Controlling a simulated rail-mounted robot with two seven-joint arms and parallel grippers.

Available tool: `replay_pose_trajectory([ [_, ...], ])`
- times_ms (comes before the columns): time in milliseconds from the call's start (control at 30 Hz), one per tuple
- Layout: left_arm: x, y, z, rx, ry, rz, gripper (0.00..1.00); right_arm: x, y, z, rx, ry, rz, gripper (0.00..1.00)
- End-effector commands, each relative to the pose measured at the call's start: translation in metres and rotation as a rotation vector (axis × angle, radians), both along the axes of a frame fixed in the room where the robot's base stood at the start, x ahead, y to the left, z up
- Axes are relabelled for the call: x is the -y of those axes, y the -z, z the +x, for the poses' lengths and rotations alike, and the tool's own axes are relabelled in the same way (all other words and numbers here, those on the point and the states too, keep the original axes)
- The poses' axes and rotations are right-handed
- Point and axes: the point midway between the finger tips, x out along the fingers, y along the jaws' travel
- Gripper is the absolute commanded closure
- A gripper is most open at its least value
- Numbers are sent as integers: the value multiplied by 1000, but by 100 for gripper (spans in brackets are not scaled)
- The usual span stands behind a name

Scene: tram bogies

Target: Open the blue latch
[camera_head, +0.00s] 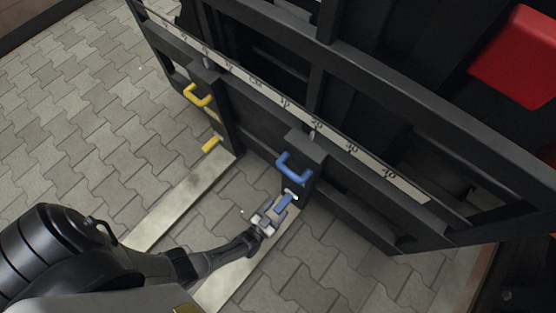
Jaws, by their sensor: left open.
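The blue latch shows in the head view as a bent blue handle (293,167) on a dark upright post of the frame, with a blue lower piece (284,203) below it. My left gripper (277,211) reaches in from the lower left. It is open, with its fingers close to the blue lower piece and below the blue handle. I cannot tell whether the fingers touch the blue piece. My right gripper is not in view.
A yellow latch (199,96) sits on another post further left. A dark frame with a numbered scale strip (345,146) crosses the view. A red part (518,58) is at upper right. Grey paving (90,110) is open on the left, with pale strips (180,200) along the floor.

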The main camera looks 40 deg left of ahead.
Motion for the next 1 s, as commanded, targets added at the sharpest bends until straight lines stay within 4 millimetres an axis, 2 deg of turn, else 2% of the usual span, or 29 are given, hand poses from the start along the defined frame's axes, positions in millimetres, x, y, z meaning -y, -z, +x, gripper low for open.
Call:
replay_pose_trajectory([
  [167,0,0,7,1,0,0,40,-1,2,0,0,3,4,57],
  [467,0,0,8,0,0,0,40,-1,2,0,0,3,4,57],
  [1000,0,0,8,0,0,-1,92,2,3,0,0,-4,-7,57],
])
